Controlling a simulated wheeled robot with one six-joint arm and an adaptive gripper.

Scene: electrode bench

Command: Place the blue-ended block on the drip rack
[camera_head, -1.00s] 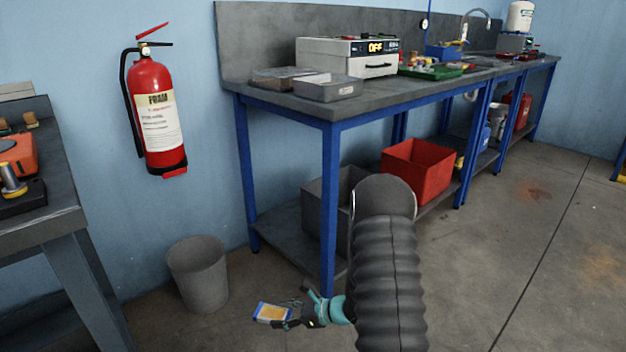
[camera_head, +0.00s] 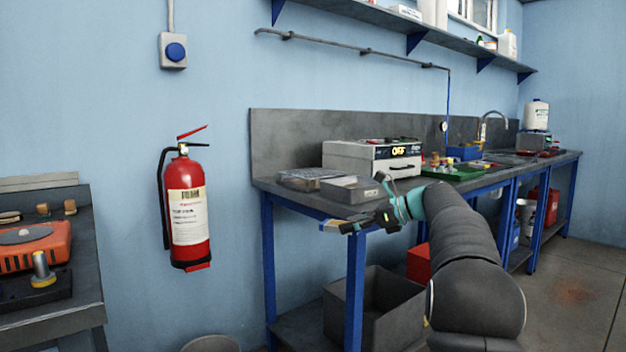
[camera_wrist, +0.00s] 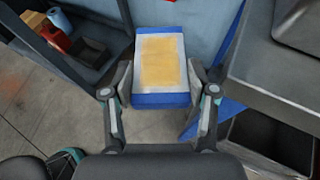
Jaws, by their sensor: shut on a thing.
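The blue-ended block (camera_wrist: 161,62) has a tan face with a pale border and blue at both ends. My gripper (camera_wrist: 160,84) is shut on its sides in the wrist view. In the head view my gripper (camera_head: 358,223) is at the near front edge of the grey bench (camera_head: 305,197), at about the height of its top. The block (camera_head: 336,226) shows small and partly hidden at the fingertips, clear of any surface. I cannot pick out the drip rack for sure among the things on the bench.
Grey trays (camera_head: 352,190) lie near the bench's front corner, before a white device (camera_head: 368,158) with an "OFF" display. A green tray (camera_head: 455,173) stands further right. A grey bin (camera_head: 385,310) sits below. A fire extinguisher (camera_head: 187,213) hangs on the wall.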

